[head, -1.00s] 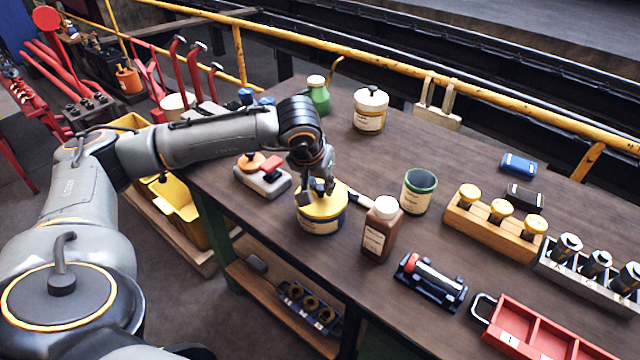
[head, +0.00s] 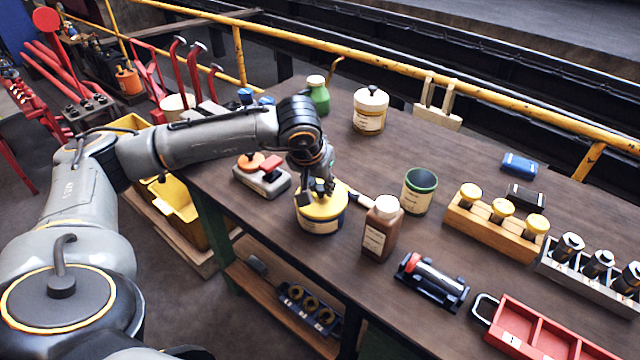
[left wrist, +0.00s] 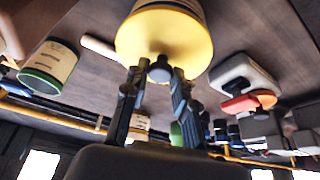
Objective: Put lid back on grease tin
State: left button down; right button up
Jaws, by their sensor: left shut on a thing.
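My left gripper (head: 321,191) reaches down from above and is shut on the lid's small dark knob. In the left wrist view the left gripper (left wrist: 158,77) has its two fingers on either side of the knob (left wrist: 160,68), below the yellow lid (left wrist: 165,38). My right gripper is not in view.
A brown bottle (head: 380,230) with a white cap stands close right of the tin. A green-rimmed open can (head: 420,192) and a white-lidded jar (head: 370,112) stand farther back. An orange-and-red-topped grey item (head: 262,175) lies to the left. The table's middle back is clear.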

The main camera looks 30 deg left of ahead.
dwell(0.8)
pick_arm(q)
jog(key=c, duration=0.5)
grip_release()
jog(key=shift+r+p, duration=1.75)
jog(key=shift+r, duration=1.75)
grip_shut()
